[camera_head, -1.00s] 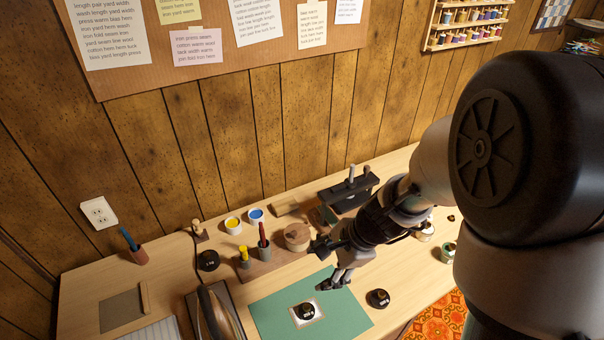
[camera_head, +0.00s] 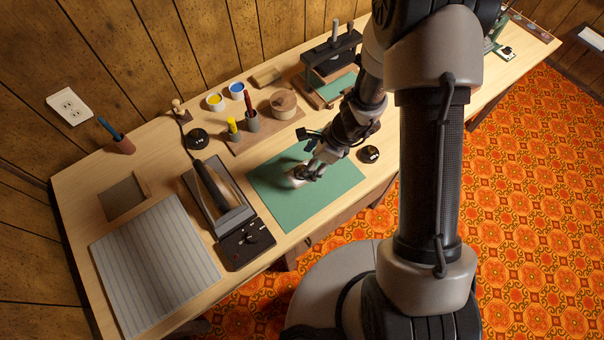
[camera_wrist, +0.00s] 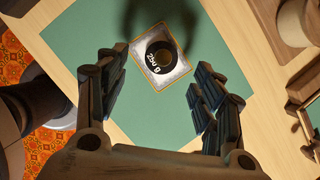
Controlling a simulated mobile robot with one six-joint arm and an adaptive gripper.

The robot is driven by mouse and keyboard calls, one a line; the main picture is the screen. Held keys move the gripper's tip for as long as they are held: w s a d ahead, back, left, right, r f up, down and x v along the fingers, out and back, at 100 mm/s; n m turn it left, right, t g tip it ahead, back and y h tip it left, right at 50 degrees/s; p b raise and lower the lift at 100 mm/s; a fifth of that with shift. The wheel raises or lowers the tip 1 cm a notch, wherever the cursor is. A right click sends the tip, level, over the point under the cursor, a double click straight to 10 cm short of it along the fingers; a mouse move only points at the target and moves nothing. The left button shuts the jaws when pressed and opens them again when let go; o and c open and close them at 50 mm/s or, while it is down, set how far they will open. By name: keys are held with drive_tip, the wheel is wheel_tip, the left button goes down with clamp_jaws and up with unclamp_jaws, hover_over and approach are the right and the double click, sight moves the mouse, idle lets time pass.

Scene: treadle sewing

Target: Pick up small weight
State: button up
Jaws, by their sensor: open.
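The small weight (camera_wrist: 160,59) is a round black weight with a knob, marked "250 g" in white. It sits on a pale square pad with a tan border (camera_wrist: 140,44), on the green mat (camera_wrist: 95,32). My gripper (camera_wrist: 155,74) is open; in the wrist view its fingers stand apart, left and right, with the weight between and just beyond their tips. In the head view my gripper (camera_head: 306,174) is low over the mat and hides the weight; only part of the pad (camera_head: 292,181) shows.
Another black weight (camera_head: 370,153) stands at the mat's right edge, and one more (camera_head: 197,138) further left. A wooden tray (camera_head: 268,134) with tool holders and a round wooden box (camera_head: 284,104) stands behind. The mat's front is clear.

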sight(302, 167)
drive_tip(key=shift+w+b+x, duration=0.15)
drive_tip(key=shift+b+x, duration=0.5)
drive_tip(key=shift+x, duration=0.95)
drive_tip(key=shift+w+b+x, duration=0.15)
drive_tip(key=shift+b+x, duration=0.45)
drive_tip(key=shift+x, duration=0.95)
drive_tip(key=shift+a+r, duration=0.15)
drive_tip(key=c, duration=1.4)
drive_tip(key=shift+r, duration=0.15)
